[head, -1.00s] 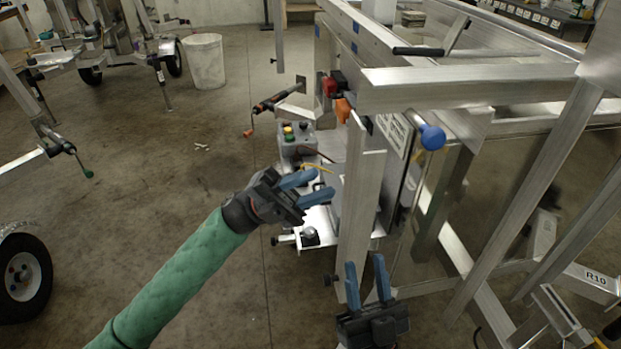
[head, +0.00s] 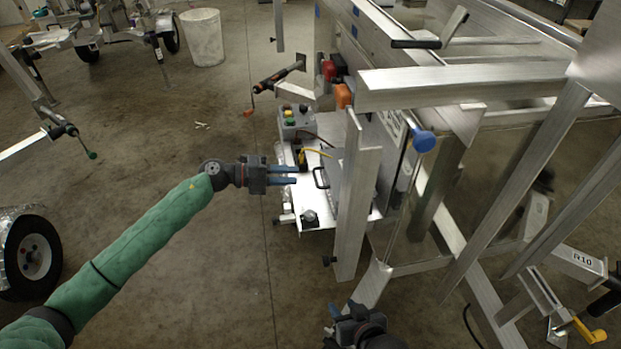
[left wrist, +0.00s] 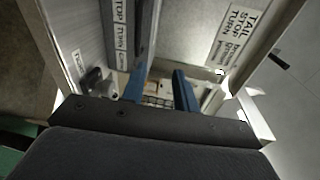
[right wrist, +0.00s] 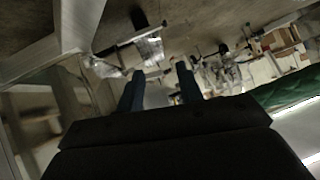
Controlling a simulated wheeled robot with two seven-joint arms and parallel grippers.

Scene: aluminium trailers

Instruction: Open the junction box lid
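The grey junction box (head: 334,162) seems to be the box with a dark handle (head: 319,178) on the metal shelf, partly hidden by an upright post. Its lid looks shut, but the post and angle make this hard to judge. My left gripper (head: 296,175) is level, open and empty, pointing right with its blue fingertips a little left of the handle, seemingly apart from it. In the left wrist view its fingers (left wrist: 160,90) are apart, facing pale panels with wiring labels. My right gripper (head: 340,308) is low at the bottom edge; the right wrist view shows its fingers (right wrist: 160,88) apart and empty.
A control box (head: 296,118) with coloured buttons stands behind the shelf (head: 318,214). The aluminium post (head: 356,210) and a blue-knobbed lever (head: 424,141) stand to the right. A yellow cable (head: 318,151) runs by the box.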

